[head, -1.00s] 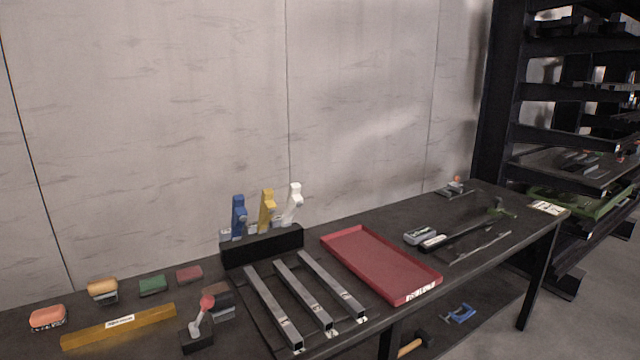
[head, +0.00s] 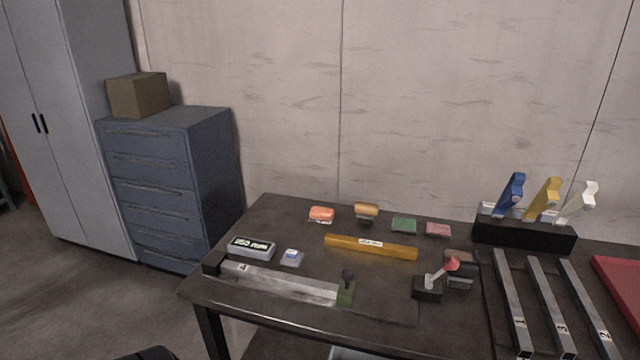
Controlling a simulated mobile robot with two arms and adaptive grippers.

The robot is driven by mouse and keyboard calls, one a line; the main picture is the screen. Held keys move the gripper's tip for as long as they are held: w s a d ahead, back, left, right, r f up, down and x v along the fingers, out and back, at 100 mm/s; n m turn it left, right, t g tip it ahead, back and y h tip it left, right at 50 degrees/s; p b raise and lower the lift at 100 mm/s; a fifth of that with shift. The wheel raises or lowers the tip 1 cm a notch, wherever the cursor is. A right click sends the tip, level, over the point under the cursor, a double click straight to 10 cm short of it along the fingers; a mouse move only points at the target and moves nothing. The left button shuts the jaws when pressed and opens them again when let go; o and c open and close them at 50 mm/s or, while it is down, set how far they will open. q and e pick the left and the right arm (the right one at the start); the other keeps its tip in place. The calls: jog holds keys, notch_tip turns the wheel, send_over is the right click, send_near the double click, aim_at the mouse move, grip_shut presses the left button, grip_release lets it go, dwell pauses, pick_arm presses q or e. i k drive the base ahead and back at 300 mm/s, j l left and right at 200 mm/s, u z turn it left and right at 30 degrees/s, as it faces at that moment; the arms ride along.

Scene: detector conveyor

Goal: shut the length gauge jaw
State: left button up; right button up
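The length gauge lies along the front left of the table, with a dark end block (head: 215,262) at its left and a green jaw (head: 346,293) with a black knob at its right. A grey metal bar (head: 285,281) marked 4 lies between them. The bar's right end is close to the jaw; I cannot tell whether they touch. A grey display box (head: 251,248) with a lit readout sits behind the bar. Neither of my grippers shows in the head view.
A yellow bar (head: 370,247) lies behind the gauge. A small red-knobbed lever device (head: 430,288) stands to the right. Several coloured blocks line the back. Numbered grey bars (head: 547,305), a black holder (head: 524,234) and a red tray (head: 620,283) are further right.

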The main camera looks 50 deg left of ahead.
aim_at(345, 296)
jog(key=u, duration=1.95)
